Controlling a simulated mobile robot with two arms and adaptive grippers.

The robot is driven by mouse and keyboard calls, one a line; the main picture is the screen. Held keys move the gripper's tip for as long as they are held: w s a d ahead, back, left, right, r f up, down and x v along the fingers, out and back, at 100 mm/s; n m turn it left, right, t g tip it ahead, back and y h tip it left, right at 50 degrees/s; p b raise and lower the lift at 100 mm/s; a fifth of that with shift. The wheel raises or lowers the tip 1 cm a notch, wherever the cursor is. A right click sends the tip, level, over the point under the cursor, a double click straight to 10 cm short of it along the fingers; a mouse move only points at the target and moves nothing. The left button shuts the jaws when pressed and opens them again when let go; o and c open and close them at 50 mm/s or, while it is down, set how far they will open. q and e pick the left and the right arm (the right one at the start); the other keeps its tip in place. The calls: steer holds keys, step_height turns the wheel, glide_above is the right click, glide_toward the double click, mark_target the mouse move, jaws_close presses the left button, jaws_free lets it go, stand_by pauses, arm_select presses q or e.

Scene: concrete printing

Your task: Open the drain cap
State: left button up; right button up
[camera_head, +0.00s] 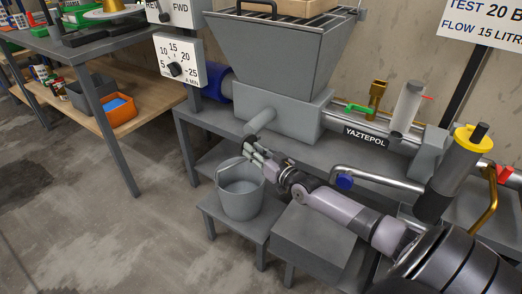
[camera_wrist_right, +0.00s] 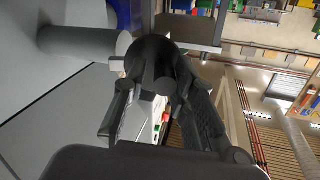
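The grey drain pipe (camera_head: 262,121) sticks out of the base of the hopper, above a bucket. In the right wrist view the pipe (camera_wrist_right: 80,42) comes in from the left, and a dark round cap (camera_wrist_right: 148,52) with a short knob (camera_wrist_right: 162,82) shows at its end. My right gripper (camera_head: 250,152) is just below the pipe's end. In the wrist view the fingers of this gripper (camera_wrist_right: 155,95) are apart, one on each side of the cap. I cannot tell whether they touch it. My left gripper is not in view.
The grey bucket (camera_head: 239,198) stands on a low stand (camera_head: 238,226) under the pipe. The large grey hopper (camera_head: 283,52) is above. A control box (camera_head: 180,62) hangs left of it. A workbench with an orange bin (camera_head: 118,112) stands at left. The floor between is clear.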

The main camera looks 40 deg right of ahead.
steer(key=s, duration=1.2)
steer(key=shift+d, duration=0.25)
steer(key=shift+w, duration=0.1)
